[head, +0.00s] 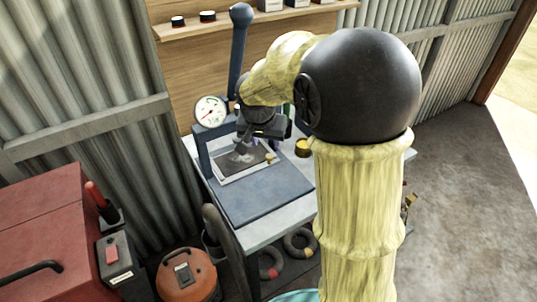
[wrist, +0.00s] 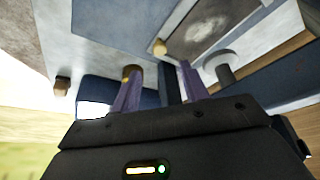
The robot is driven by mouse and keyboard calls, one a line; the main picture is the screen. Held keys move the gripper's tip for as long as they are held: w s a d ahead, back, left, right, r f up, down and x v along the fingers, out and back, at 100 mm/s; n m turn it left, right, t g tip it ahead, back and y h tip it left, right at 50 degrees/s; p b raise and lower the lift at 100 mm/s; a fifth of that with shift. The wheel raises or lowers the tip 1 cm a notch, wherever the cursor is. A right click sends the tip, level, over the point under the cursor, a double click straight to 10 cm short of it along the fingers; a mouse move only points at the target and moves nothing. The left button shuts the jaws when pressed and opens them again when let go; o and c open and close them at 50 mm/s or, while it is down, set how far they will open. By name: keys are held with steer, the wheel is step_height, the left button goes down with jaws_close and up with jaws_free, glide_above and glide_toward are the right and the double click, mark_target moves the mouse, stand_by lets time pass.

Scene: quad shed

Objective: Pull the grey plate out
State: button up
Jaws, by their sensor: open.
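The grey plate (head: 243,166) is a flat tray with a dark centre, lying in the blue press on the bench. A small brass knob (head: 270,158) sits at its right edge. In the wrist view the plate (wrist: 207,27) is at the top, its knob (wrist: 159,47) just beyond the gap between my fingertips. My gripper (wrist: 160,70) is open, its two purple fingers apart with nothing between them. In the head view my gripper (head: 262,143) is low over the plate's right side, partly hidden by my arm. I cannot tell whether a finger touches the knob.
The press has a blue lever (head: 239,50) and a round gauge (head: 210,111). A blue slab (head: 265,190) lies in front of the plate. A yellow-topped jar (head: 302,148) stands to the right. A red cabinet (head: 45,235) and an orange canister (head: 187,277) are at left. Floor at right is clear.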

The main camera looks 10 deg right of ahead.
mark_target(269, 156)
steer(key=x, duration=0.8)
steer(key=shift+f, duration=0.1)
steer(key=shift+b, duration=0.3)
jaws_close()
